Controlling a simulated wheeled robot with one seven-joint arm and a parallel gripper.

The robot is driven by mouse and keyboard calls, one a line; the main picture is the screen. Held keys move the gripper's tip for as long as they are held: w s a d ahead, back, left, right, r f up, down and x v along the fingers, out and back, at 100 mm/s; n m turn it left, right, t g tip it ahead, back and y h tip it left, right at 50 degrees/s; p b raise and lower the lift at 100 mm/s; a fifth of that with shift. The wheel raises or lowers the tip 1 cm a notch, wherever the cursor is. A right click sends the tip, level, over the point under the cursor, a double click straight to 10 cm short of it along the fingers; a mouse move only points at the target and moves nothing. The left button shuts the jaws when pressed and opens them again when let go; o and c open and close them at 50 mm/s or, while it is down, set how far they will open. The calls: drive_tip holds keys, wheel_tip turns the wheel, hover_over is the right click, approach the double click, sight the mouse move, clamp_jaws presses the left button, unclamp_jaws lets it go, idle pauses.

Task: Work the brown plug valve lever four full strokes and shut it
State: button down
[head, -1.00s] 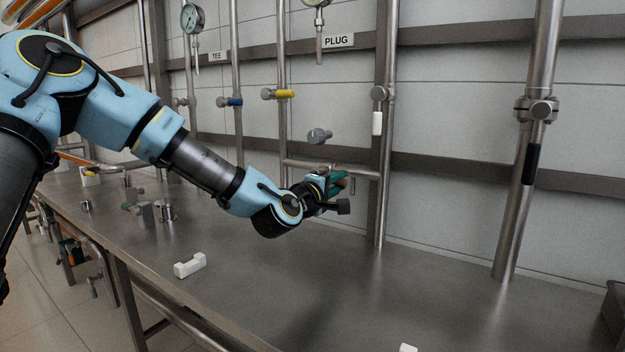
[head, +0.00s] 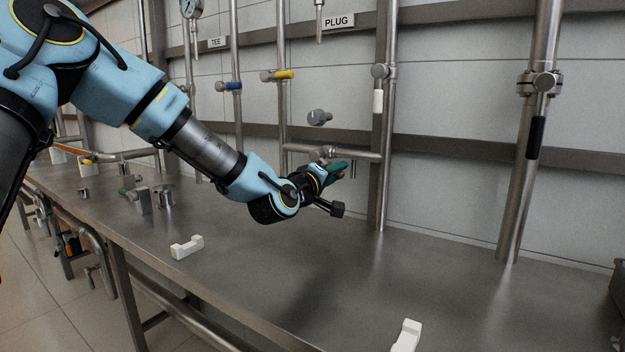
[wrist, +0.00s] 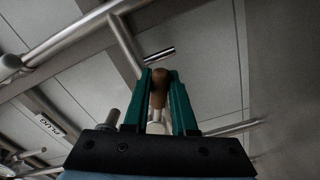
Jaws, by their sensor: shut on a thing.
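The brown plug valve lever (wrist: 159,92) shows in the wrist view between the two green fingers of my gripper (wrist: 164,84). The fingers are shut on it from both sides, and its rounded brown end stands up between them. A pale metal stem shows below the brown part. In the head view my gripper (head: 337,168) is just below and in front of a short horizontal pipe (head: 345,155). The lever is mostly hidden there by the fingers. The PLUG label (head: 338,21) is on the rail above.
Blue (head: 233,86), yellow (head: 284,75) and white (head: 378,101) handles are on pipes nearby. A black handle (head: 536,138) is on the right pipe. White blocks (head: 187,247) and (head: 407,336) lie on the steel bench (head: 300,275). The bench below my gripper is largely clear.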

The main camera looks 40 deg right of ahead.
drive_tip(key=shift+s+f+m+b, duration=0.1)
drive_tip(key=shift+f+m+b, duration=0.8)
drive_tip(key=shift+f+m, duration=0.1)
drive_tip(key=w+f+m+b, duration=0.1)
drive_tip(key=w+m+b, duration=0.1)
drive_tip(key=m+b, duration=0.1)
drive_tip(key=w+a+f+m+b, duration=0.1)
drive_tip(key=m+b, duration=0.2)
drive_tip(key=m, duration=0.1)
drive_tip(key=w+f+m+b, duration=0.1)
drive_tip(key=w+m+b, duration=0.1)
drive_tip(key=m+b, duration=0.1)
drive_tip(key=shift+w+a+m+b, duration=0.25)
drive_tip(key=shift+w+m+b, duration=0.1)
drive_tip(key=shift+m, duration=0.15)
drive_tip(key=shift+w+a+r, duration=0.1)
drive_tip(key=shift+w+r, duration=0.05)
drive_tip(key=shift+w, duration=0.05)
